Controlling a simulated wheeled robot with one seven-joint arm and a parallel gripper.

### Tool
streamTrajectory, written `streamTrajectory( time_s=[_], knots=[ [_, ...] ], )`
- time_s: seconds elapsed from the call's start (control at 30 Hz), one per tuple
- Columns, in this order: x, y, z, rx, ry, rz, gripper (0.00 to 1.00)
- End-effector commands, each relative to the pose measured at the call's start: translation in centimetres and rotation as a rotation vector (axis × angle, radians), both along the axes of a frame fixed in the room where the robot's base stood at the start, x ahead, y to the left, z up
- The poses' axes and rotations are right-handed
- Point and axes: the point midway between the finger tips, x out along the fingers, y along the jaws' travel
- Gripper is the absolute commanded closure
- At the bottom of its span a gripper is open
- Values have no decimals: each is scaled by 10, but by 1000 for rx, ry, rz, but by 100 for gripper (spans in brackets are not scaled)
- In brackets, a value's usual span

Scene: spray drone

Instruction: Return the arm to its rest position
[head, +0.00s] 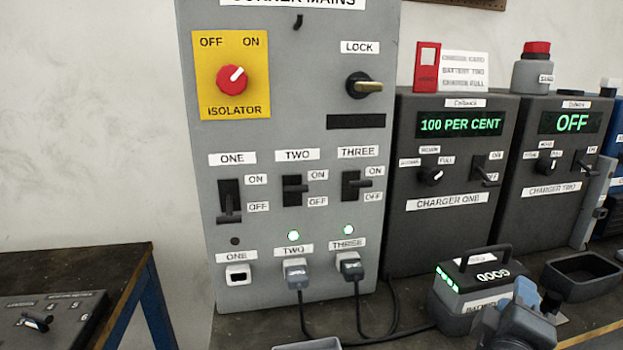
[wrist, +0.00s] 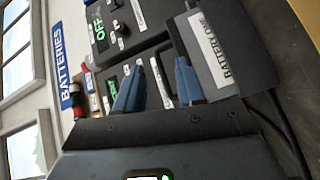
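My gripper (head: 538,298) is at the lower right of the head view, in front of the right side of the dark battery (head: 470,290). In the wrist view its two blue fingers (wrist: 157,85) are spread apart with a gap between them, and nothing is held. The battery stands on the bench with its handle up, green lights lit and a GOOD label. A dark box labelled BATTERY ONE (wrist: 215,50) shows just right of the fingers in the wrist view. I cannot tell whether the gripper touches the battery.
The grey mains panel (head: 290,130) stands at centre, with plugs in sockets two and three and cables trailing onto the bench. Charger one (head: 445,230) reads 100 PER CENT; charger two (head: 545,205) reads OFF. An empty dark tray (head: 580,290) lies at right.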

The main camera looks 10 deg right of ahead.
Motion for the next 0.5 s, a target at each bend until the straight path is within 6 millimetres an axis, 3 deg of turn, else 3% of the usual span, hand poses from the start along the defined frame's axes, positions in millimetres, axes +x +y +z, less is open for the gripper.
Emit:
streamTrajectory(
  time_s=[0.1, 0.3, 0.5],
  knots=[
    [-21, 18, -34, 77, 23, 120, 62],
    [-70, 55, -82, 268, 26, 318, 62],
    [-131, 90, -106, 500, -1, 460, 62]
  ],
)
